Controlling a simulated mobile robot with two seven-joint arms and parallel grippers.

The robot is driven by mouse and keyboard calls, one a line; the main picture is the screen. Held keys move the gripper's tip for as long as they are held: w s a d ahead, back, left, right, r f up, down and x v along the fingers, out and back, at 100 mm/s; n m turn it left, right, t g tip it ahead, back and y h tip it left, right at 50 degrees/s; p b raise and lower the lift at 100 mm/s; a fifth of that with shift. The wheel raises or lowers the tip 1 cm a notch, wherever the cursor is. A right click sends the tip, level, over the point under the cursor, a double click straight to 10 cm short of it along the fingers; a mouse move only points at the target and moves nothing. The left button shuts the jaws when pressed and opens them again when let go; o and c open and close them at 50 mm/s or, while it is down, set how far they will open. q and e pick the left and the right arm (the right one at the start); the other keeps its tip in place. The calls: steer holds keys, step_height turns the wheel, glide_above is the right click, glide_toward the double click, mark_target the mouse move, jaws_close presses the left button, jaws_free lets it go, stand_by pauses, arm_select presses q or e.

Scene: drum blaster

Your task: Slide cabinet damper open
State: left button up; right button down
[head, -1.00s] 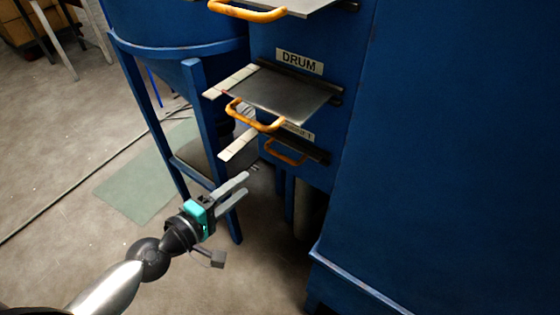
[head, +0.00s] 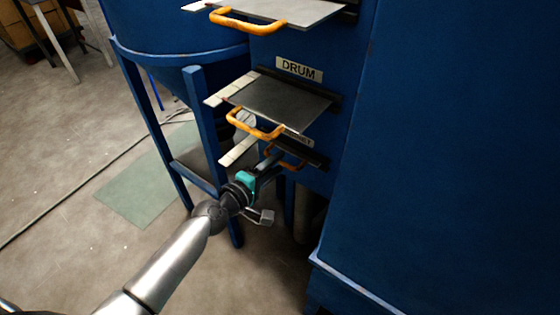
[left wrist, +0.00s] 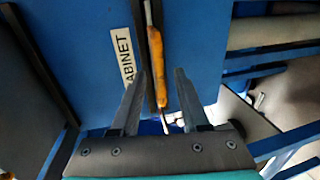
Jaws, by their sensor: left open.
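The cabinet damper is the lowest slide on the blue machine, and its plate barely shows below the drum plate. Its orange handle (head: 292,164) is partly hidden by my gripper. In the left wrist view the handle (left wrist: 156,68) lies beside the label reading "ABINET" (left wrist: 124,56). My left gripper (head: 272,163) is at the handle. In the left wrist view its two fingers (left wrist: 159,78) are open, with the handle showing between them. I cannot tell whether they touch it. My right gripper is not in view.
The drum damper plate (head: 280,102) sticks out just above, with its orange handle (head: 254,125) close over my gripper. Another pulled-out plate (head: 300,10) is higher up. A blue stand leg (head: 205,125) is left of the slides. A large blue cabinet (head: 455,150) fills the right.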

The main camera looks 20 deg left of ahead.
arm_select(q)
steer(key=shift+x, duration=1.05)
steer(key=shift+c, duration=0.2)
jaws_close()
stand_by(0.6)
